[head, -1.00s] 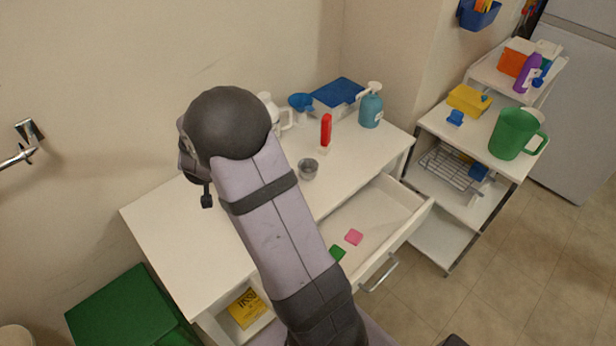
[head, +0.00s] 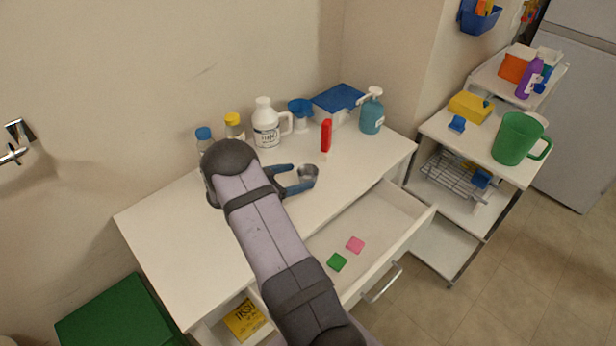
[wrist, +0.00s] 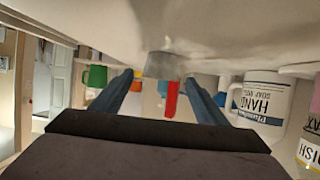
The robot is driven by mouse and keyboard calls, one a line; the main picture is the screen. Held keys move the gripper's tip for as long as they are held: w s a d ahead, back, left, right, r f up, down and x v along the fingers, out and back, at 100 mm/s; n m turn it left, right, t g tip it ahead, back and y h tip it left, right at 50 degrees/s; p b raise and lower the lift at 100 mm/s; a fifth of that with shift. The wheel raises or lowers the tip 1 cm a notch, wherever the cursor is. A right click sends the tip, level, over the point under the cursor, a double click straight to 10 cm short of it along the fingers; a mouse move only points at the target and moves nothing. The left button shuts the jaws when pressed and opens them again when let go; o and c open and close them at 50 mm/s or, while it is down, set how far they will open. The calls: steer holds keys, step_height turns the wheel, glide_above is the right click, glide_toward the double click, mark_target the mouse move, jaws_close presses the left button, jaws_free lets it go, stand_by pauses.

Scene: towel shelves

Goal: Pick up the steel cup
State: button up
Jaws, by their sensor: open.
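The steel cup (head: 308,174) is a small grey metal cup standing on the white counter top (head: 190,240). My gripper (head: 300,178) is low over the counter with its two blue fingers apart, one on each side of the cup or just short of it. In the wrist view, which is upside down, the cup (wrist: 160,65) shows between the fingertips of my gripper (wrist: 158,78). I cannot tell whether either finger touches the cup. Nothing is held.
Behind the cup stand a red bottle (head: 326,135), a white jug (head: 266,125), a blue funnel (head: 301,110) and a teal pump bottle (head: 371,112). In front, an open drawer (head: 385,215) holds pink and green pieces. A cart with a green pitcher (head: 515,138) stands right.

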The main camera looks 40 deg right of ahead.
mark_target(314, 171)
steer(key=shift+p+x, duration=1.05)
steer(key=shift+x, duration=1.85)
steer(key=shift+w, duration=0.1)
steer(key=shift+c, duration=0.3)
steer(key=c, duration=1.1)
steer(key=shift+r, duration=0.2)
steer(key=shift+d+r+b, duration=0.1)
steer(key=shift+r+b, duration=0.9)
steer(key=shift+r, duration=3.85)
